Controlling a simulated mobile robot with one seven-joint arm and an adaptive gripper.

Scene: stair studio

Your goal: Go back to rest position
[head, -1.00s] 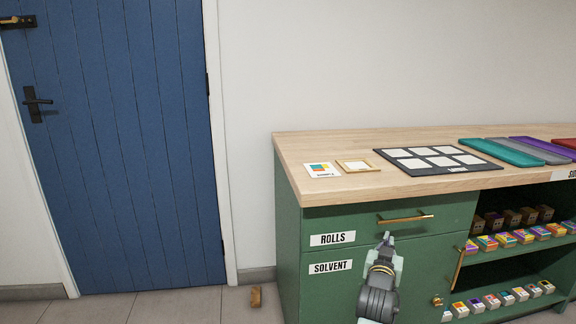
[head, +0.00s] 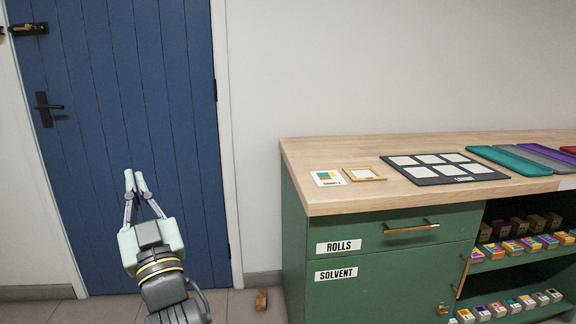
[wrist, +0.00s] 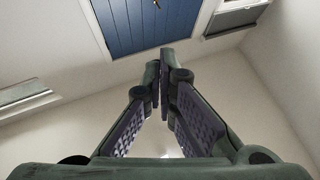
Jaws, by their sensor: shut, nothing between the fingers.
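My gripper (head: 134,176) is raised in front of the blue door in the head view, left of the green cabinet. Its fingers point upward and are shut with nothing between them. The wrist view shows the same two fingers (wrist: 165,75) meeting at their tips, with the blue door (wrist: 148,22) beyond them at the top. My gripper is clear of the cabinet and touches nothing that I can see.
The green cabinet (head: 390,288) with a wooden top (head: 330,200) stands at the right. Its drawer labelled ROLLS (head: 375,238) and door labelled SOLVENT (head: 385,285) look closed. A small brown block (head: 261,300) is on the floor by the wall.

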